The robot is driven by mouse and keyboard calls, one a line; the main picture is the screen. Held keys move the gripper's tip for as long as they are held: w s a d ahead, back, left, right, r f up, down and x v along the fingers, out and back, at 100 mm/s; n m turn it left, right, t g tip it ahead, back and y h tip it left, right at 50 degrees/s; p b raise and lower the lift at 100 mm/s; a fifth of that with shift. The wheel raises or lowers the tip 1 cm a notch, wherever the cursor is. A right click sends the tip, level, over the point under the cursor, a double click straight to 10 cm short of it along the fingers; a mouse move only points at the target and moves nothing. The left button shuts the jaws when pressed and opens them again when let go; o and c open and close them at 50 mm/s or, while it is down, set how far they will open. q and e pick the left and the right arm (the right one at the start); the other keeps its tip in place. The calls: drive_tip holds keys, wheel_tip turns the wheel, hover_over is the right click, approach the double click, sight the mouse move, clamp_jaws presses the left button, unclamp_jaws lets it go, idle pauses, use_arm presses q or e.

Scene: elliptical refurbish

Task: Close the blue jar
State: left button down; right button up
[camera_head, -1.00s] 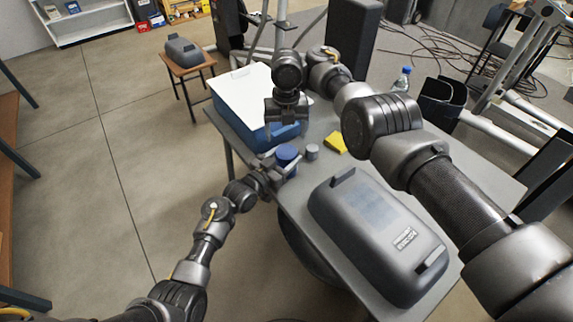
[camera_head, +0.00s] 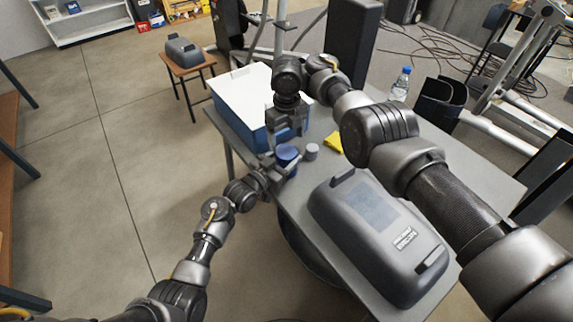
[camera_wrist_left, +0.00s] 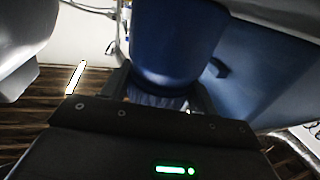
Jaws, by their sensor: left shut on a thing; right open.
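The blue jar (camera_head: 288,153) stands near the table's left edge. My left gripper (camera_head: 280,165) comes in from the left and is shut on the jar's side. In the left wrist view the dark blue jar body (camera_wrist_left: 175,45) fills the space in front of my left gripper (camera_wrist_left: 163,97), with the fingers on either side. My right gripper (camera_head: 286,140) is open, pointing down, just above and behind the jar in the head view. Whether its fingers touch the jar, and whether a lid is on it, I cannot tell.
A small grey cylinder (camera_head: 312,151) stands right of the jar, with a yellow block (camera_head: 334,141) beyond it. A blue box with a white top (camera_head: 240,95) is behind. A large grey case (camera_head: 365,240) fills the front. A water bottle (camera_head: 401,84) stands at the back right.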

sight(287, 152)
drive_tip(key=shift+f, duration=3.15)
drive_tip(key=c, duration=1)
drive_tip(key=m, duration=0.3)
drive_tip(key=shift+m, duration=0.3)
drive_tip(key=o, duration=1.1)
drive_tip(key=shift+r, duration=2.3)
